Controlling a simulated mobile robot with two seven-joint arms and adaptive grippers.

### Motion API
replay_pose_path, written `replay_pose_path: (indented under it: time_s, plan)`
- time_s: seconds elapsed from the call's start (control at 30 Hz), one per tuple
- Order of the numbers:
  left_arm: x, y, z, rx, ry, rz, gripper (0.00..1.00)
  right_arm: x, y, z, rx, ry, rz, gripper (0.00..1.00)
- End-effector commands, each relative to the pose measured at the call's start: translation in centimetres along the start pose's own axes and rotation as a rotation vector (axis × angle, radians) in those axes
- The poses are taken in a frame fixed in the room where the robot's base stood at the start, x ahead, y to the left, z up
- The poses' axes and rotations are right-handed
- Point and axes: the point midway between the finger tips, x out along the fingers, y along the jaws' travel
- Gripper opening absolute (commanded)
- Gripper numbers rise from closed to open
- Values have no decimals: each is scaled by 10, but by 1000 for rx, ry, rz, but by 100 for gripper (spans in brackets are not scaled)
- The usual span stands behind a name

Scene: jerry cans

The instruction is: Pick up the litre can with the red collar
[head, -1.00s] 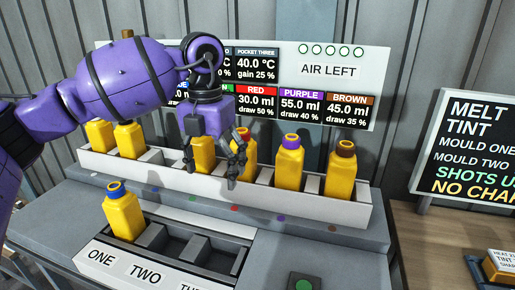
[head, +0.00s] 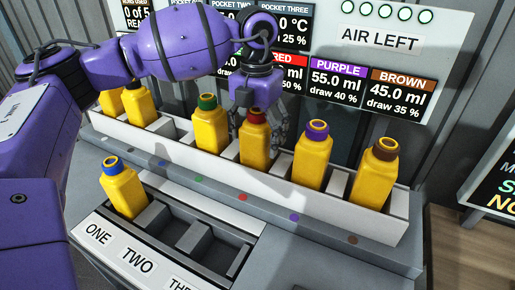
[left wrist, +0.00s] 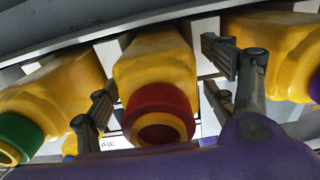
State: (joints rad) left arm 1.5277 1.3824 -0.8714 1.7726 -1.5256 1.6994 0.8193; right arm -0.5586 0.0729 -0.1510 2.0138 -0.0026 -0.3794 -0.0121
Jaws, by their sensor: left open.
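The litre can with the red collar (head: 255,145) is a yellow can standing upright in the white rack (head: 345,215), between the green-collared can (head: 209,128) and the purple-collared can (head: 312,160). My left gripper (head: 259,136) hangs down at its top, open, with fingers on either side of it. In the left wrist view the red collar (left wrist: 160,112) sits between the open fingers (left wrist: 162,92), with a visible gap at the left finger. Whether the right finger touches the can, I cannot tell. My right gripper is not in view.
The brown-collared can (head: 376,175) is at the rack's right end. Further yellow cans (head: 138,104) stand at its left. A blue-collared can (head: 123,190) stands in the front tray's (head: 130,258) first pocket; its other pockets look empty. Display panels are close behind the gripper.

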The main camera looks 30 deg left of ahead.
Motion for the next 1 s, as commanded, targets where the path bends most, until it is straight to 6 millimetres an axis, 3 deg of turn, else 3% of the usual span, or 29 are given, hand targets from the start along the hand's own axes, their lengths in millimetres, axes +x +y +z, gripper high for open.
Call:
replay_pose_path:
  time_s: [0.2, 0.43, 0.8, 1.0]
  plan:
    - [24, 0, 1, 1, 0, -1, 77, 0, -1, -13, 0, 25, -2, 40]
    - [25, 0, 1, 1, -2, -1, 77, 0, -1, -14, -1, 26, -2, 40]
    - [25, 0, 1, 1, -2, -1, 29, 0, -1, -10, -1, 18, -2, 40]
    - [24, 0, 1, 1, -2, -1, 28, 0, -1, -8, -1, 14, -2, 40]
